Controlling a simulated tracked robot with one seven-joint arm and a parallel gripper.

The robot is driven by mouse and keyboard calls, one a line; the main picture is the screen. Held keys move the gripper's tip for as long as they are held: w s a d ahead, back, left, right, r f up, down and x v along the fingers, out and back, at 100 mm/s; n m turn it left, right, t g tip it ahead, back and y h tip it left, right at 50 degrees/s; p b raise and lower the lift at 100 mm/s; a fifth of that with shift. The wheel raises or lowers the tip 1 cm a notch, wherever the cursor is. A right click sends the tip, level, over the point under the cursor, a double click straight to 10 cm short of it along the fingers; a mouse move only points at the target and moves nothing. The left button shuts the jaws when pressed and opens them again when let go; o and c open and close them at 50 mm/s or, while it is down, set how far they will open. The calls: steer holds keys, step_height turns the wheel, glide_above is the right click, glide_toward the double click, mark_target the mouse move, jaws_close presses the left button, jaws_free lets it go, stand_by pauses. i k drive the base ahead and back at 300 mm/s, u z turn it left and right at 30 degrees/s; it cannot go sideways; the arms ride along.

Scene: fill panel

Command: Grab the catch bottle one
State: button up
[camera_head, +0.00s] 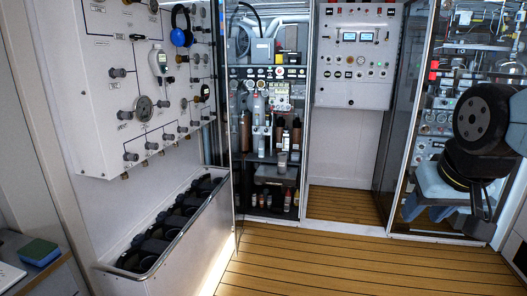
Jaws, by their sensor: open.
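No label lets me tell which item is catch bottle one. An open cabinet in the middle holds several upright bottles and cylinders. Among them are a brown bottle (245,131) at its left and a grey cylinder (259,106) near its centre. Small bottles (287,201) stand on its lowest level, some with red parts. My black arm joints (482,115) fill the right edge, far to the right of the cabinet. I cannot make out my gripper's fingers.
A white valve panel (105,75) with gauges and blue ear defenders (181,27) is on the left wall. Below it, a trough (172,248) holds several black round holders. A control panel (356,55) hangs right of the cabinet. The wooden floor (350,265) is clear.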

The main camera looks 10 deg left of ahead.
mark_target(261, 147)
steer(key=z, duration=0.35)
steer(key=i, duration=1.5)
steer(key=z, duration=0.3)
steer(key=i, duration=1.05)
steer(key=u, duration=0.5)
steer(key=i, duration=1.1)
steer(key=u, duration=0.7)
steer(key=i, duration=1.35)
